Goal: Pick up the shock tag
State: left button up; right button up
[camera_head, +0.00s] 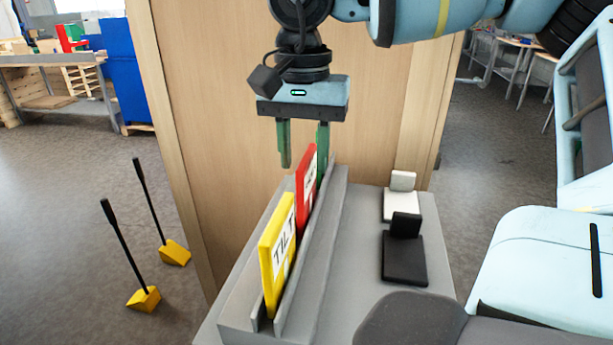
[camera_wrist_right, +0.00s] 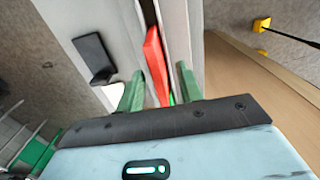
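A red tag (camera_head: 306,188) with a white label stands upright in a grey slotted rack; its lettering is too small for me to read. A yellow tag (camera_head: 277,254) marked "TILT" stands in the same slot, nearer to me. My right gripper (camera_head: 303,160) points down at the red tag, with its two green fingers apart on either side of the tag's top. In the right wrist view the red tag (camera_wrist_right: 155,66) lies between the open fingers (camera_wrist_right: 160,88), with no clear grip on it. My left gripper is not in view.
The grey rack (camera_head: 318,255) sits on a grey table. A white L-shaped piece (camera_head: 401,204) and a black one (camera_head: 404,260) stand to its right. A wooden panel (camera_head: 225,110) rises behind. Two yellow wedges (camera_head: 174,252) with black handles stand on the floor at left.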

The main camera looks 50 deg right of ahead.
aim_at(307, 180)
jog(key=shift+d+f, duration=0.15)
jog(key=shift+f, duration=1.2)
jog(key=shift+d+f, duration=0.15)
jog(key=shift+f, duration=1.15)
grip_shut()
